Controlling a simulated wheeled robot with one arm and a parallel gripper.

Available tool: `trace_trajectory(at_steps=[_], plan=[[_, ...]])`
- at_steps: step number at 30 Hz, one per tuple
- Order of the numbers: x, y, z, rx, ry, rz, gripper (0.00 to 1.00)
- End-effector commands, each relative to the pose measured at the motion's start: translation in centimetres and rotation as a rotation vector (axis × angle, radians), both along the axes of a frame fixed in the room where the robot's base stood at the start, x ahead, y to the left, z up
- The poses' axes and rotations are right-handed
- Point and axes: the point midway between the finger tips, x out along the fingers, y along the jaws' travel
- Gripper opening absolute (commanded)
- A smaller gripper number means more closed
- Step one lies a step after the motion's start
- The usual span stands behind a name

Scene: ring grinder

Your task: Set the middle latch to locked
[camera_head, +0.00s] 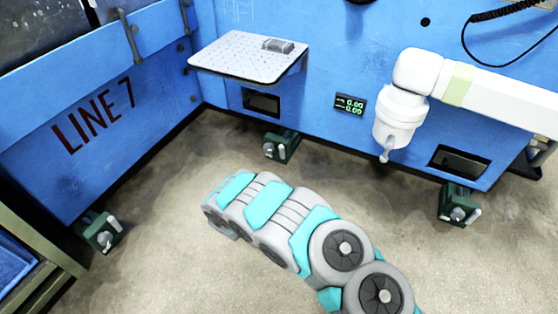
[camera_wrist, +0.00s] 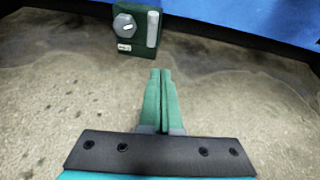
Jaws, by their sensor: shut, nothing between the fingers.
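The middle latch (camera_head: 281,147) is a dark green block with a grey knob at the foot of the blue machine, below the shelf. Its handle is too small to read in the head view. I cannot tell for sure which latch this is. My gripper (camera_wrist: 161,72) is shut and empty, its green fingertips apart from that latch, over the floor. In the head view my arm hides the fingers.
Similar green latches stand at the left (camera_head: 100,232) and right (camera_head: 458,205). A perforated shelf (camera_head: 235,57) juts out above the middle one. A white robot arm (camera_head: 410,90) hangs at the right beside a small display (camera_head: 350,104). The concrete floor (camera_head: 160,190) is clear.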

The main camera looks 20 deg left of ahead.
Motion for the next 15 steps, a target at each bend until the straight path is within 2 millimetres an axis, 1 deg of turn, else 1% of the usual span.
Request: trace_trajectory(at_steps=[1,3,5,8,15], plan=[[0.2,0.6,0.3,-0.008,-0.021,0.023,0.00],[0.4,1.2,0.6,-0.012,-0.036,0.042,0.00],[0.7,1.4,0.5,-0.014,-0.039,0.047,0.00],[1.6,1.4,0.1,-0.012,-0.037,0.045,0.00],[5.4,1.3,-1.3,-0.012,-0.036,0.043,0.00]])
